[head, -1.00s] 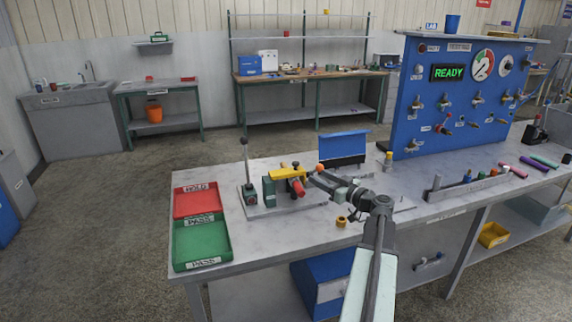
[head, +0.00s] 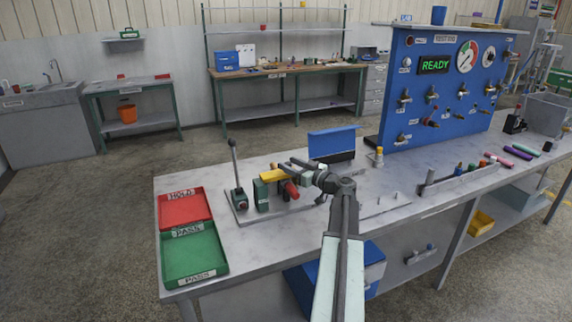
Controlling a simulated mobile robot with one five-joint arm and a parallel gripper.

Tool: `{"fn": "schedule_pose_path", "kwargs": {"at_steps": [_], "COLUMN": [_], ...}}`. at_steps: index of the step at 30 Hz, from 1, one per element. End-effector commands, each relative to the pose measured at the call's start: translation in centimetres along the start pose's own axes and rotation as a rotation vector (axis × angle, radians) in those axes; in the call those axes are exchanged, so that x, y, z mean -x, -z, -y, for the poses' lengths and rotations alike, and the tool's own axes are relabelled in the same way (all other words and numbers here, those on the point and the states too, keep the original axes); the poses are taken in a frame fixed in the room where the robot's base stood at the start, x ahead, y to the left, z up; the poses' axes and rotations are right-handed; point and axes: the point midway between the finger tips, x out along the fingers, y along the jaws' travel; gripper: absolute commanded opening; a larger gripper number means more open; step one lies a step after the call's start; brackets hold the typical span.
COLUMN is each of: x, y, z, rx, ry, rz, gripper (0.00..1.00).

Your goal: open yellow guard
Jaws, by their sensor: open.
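The yellow guard (head: 275,175) is a small bar on top of the dark green block of a fixture on the bench, lying roughly level. A red cylinder (head: 291,190) sits just below its right end. The jaws are open. The fingers cover part of the guard's right end, and I cannot tell whether they touch it.
A red HOLD tray (head: 184,207) and a green PASS tray (head: 194,253) lie at the bench's left end. A blue-backed stand (head: 332,145) is behind my gripper. A blue panel (head: 440,85) reads READY.

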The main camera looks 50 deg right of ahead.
Motion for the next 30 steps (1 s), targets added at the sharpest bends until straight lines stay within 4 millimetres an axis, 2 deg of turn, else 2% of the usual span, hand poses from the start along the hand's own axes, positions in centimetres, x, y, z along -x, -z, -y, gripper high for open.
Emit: {"fn": "schedule_pose_path", "kwargs": {"at_steps": [3, 11, 12, 15, 17, 30], "x": [-1.21, -1.46, -1.47, -1.47, -1.47, -1.51], "y": [0.0, 0.0, 0.0, 0.0, 0.0, 0.0], "z": [0.0, 0.12, 0.12, 0.14, 0.15, 0.2], "rx": [0.0, 0.0, 0.0, 0.0, 0.0, 0.0], "ry": [0.001, 0.001, 0.001, 0.001, 0.002, 0.002], "rz": [0.0, 0.0, 0.0, 0.0, 0.0, 0.0], "gripper": [0.48, 0.48, 0.43, 0.15, 0.0, 0.0]}}
